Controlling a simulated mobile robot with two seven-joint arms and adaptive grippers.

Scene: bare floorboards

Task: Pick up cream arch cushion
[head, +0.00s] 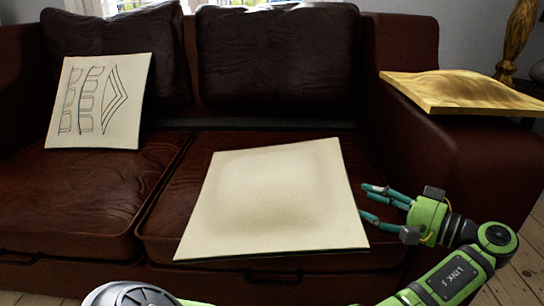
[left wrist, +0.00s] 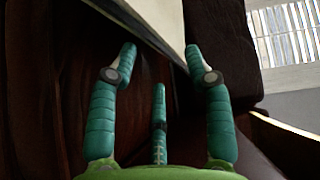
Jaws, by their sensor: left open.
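A cream cushion with dark line drawings of arch-like shapes and chevrons (head: 98,100) leans against the sofa back at the left. A plain cream cushion (head: 270,195) lies on the right seat, its front edge at the seat's front. My left gripper (head: 365,202) is open beside its right edge, fingers pointing at it. In the left wrist view, a cream cushion edge (left wrist: 152,14) shows beyond and between the spread teal fingertips (left wrist: 160,52). I cannot tell if they touch it. The plain cushion's underside is hidden. My right gripper is not in view.
The dark red leather sofa (head: 75,195) has dark brown back cushions (head: 278,55). A gold cushion (head: 465,90) lies on the right armrest. A wooden lamp base (head: 518,38) stands behind it. The left seat front is clear.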

